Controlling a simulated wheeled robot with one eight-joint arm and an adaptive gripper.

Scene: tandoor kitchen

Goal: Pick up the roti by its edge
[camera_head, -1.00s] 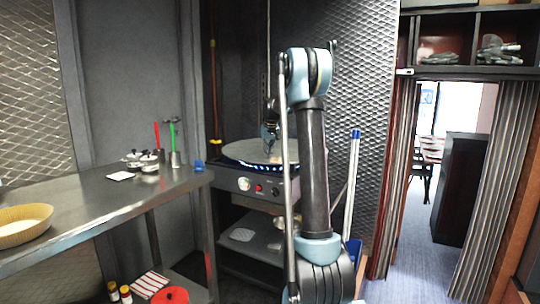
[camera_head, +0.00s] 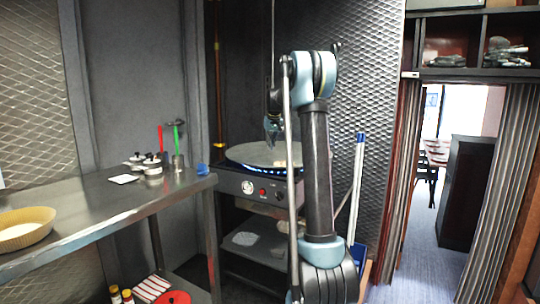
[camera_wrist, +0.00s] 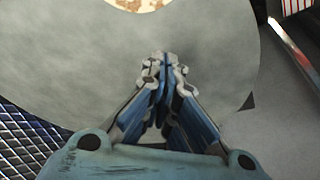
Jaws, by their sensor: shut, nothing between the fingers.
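The roti (camera_wrist: 138,4) is a pale disc with brown spots, cut off by the top edge of the wrist view. It lies on the round grey griddle plate (camera_wrist: 60,62). In the head view a small pale patch (camera_head: 281,163), probably the roti, shows on the griddle (camera_head: 245,152) beside my arm, which hides the rest. My gripper (camera_wrist: 163,60) is shut and empty, its fingertips together over bare griddle, apart from the roti. In the head view my gripper (camera_head: 273,141) points down above the griddle; its exact height is unclear.
Blue flames burn under the griddle, above a front panel with knobs (camera_head: 262,191). A steel table (camera_head: 95,205) at left holds a basket (camera_head: 25,228), small pots (camera_head: 152,163) and red- and green-handled tools. A metal mesh wall (camera_head: 372,90) stands behind my arm. A doorway opens at right.

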